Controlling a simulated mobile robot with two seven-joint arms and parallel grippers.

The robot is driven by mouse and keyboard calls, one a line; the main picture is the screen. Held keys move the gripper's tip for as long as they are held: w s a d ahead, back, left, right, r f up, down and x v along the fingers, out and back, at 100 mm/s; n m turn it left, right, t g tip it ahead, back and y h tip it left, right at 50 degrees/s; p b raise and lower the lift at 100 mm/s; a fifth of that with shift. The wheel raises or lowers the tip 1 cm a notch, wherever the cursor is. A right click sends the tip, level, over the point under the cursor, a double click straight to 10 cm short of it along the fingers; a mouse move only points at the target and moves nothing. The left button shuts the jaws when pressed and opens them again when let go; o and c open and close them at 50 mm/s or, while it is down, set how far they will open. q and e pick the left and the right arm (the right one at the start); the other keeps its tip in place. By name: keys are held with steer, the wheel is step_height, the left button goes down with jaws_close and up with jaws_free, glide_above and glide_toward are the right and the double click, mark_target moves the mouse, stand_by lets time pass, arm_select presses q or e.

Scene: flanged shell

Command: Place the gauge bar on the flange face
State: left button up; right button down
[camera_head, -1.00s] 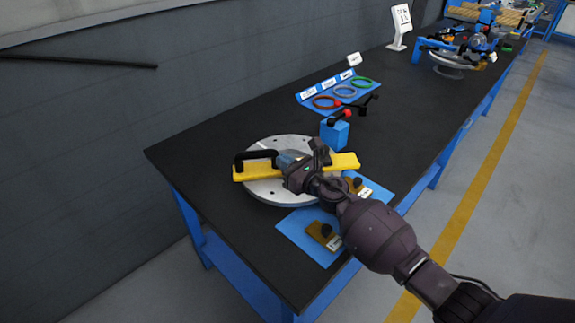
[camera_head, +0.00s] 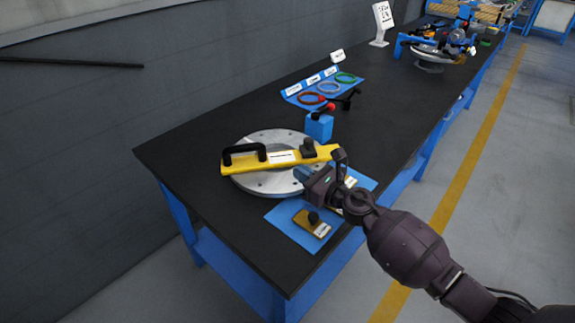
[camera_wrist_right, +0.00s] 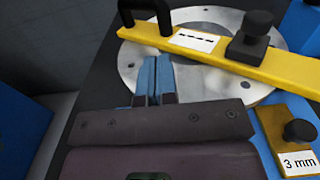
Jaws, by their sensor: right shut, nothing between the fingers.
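The yellow gauge bar (camera_head: 235,165) lies across the round grey flange face (camera_head: 270,186) in the head view. It has a black handle at its left, a white label and a black knob at its right. The wrist view shows the bar (camera_wrist_right: 275,65) on the flange face (camera_wrist_right: 200,85) too. My right gripper (camera_head: 301,173) is shut and empty, over the near right part of the flange, apart from the bar. Its blue fingertips (camera_wrist_right: 154,62) are together in the wrist view. My left gripper is not in view.
A blue mat (camera_head: 285,214) with knobbed brown gauge blocks (camera_head: 312,222), one marked 3 mm (camera_wrist_right: 290,140), lies at the near right. A blue block (camera_head: 319,127) and a blue board with coloured rings (camera_head: 328,88) stand behind. The left of the black table (camera_head: 185,150) is clear.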

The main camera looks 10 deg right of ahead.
steer(key=shift+v, duration=1.55)
step_height(320, 180, up, 4)
steer(key=d+m+t+h, duration=0.2)
steer(key=m+t+h, duration=0.15)
steer(key=m, duration=1.35)
steer(key=s+d+f+m+h, duration=0.1)
steer(key=s+f+m, duration=0.1)
steer(key=m, duration=0.2)
steer(key=s+d+f+m+h, duration=0.1)
steer(key=s+m, duration=0.1)
steer(key=m, duration=0.3)
steer(key=s+d+f+m+h, duration=0.1)
steer(key=d+f+m+h, duration=0.1)
steer(key=m, duration=0.2)
steer(key=shift+s+f+g, duration=0.35)
steer(key=shift+s, duration=0.05)
steer(key=s+d+f+m+g+h, duration=0.2)
steer(key=s+f+m, duration=0.4)
steer(key=s, duration=0.6)
steer(key=s+d+f+m+g+h, duration=0.1)
steer(key=s+d+f+m+g, duration=0.2)
steer(key=s+f+m, duration=0.3)
steer(key=s+f+g, duration=0.1)
steer(key=s+f, duration=0.2)
steer(key=s, duration=0.4)
steer(key=shift+s+d+f+m+h, duration=0.2)
steer(key=shift+d+m+h, duration=0.1)
steer(key=shift+d+h, duration=0.1)
